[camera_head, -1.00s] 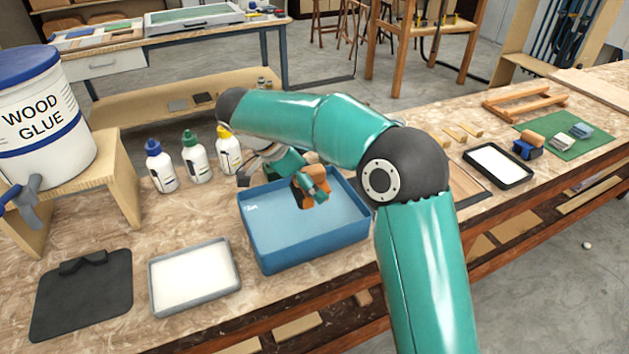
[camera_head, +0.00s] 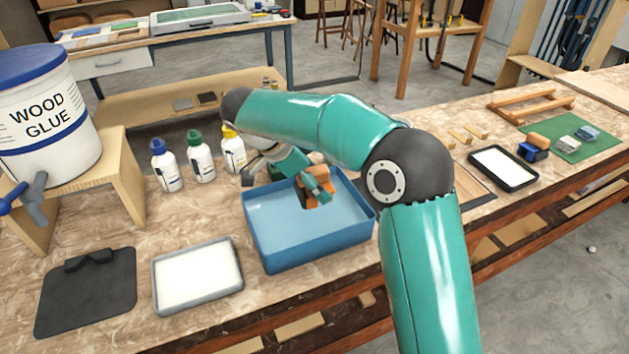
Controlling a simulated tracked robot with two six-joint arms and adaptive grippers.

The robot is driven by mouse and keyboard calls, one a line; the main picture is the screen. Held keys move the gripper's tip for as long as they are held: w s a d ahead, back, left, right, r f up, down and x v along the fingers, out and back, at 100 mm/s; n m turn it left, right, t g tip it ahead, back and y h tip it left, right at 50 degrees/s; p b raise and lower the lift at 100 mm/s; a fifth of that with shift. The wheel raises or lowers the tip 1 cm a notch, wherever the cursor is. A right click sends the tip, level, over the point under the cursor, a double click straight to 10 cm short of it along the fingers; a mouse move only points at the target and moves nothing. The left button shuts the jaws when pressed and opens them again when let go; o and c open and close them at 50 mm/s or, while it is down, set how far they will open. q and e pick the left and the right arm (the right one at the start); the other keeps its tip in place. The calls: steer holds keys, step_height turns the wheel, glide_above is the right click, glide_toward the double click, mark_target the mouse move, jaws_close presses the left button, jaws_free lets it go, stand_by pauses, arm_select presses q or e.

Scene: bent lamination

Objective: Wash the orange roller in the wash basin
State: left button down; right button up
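The blue wash basin (camera_head: 300,255) stands on the near workbench and holds pale blue liquid. My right arm reaches in from the lower right and bends over the basin. My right gripper (camera_head: 317,186) is over the right half of the basin, with its fingers closed about the orange roller (camera_head: 325,199). The fingers hide part of the roller. The roller is low inside the basin's outline; I cannot tell how deep it sits in the liquid. My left gripper is not in view.
A grey tray of white liquid (camera_head: 198,274) and a black board (camera_head: 87,290) lie left of the basin. Several glue bottles (camera_head: 200,160) stand behind it. A wood glue bucket (camera_head: 48,125) is far left. A black-rimmed tray (camera_head: 503,168) and green mat (camera_head: 572,147) lie right.

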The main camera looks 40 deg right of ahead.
mark_target(322, 168)
steer(key=shift+r, duration=0.1)
steer(key=shift+r+p, duration=1.9)
steer(key=shift+r, duration=0.6)
steer(key=shift+f, duration=0.1)
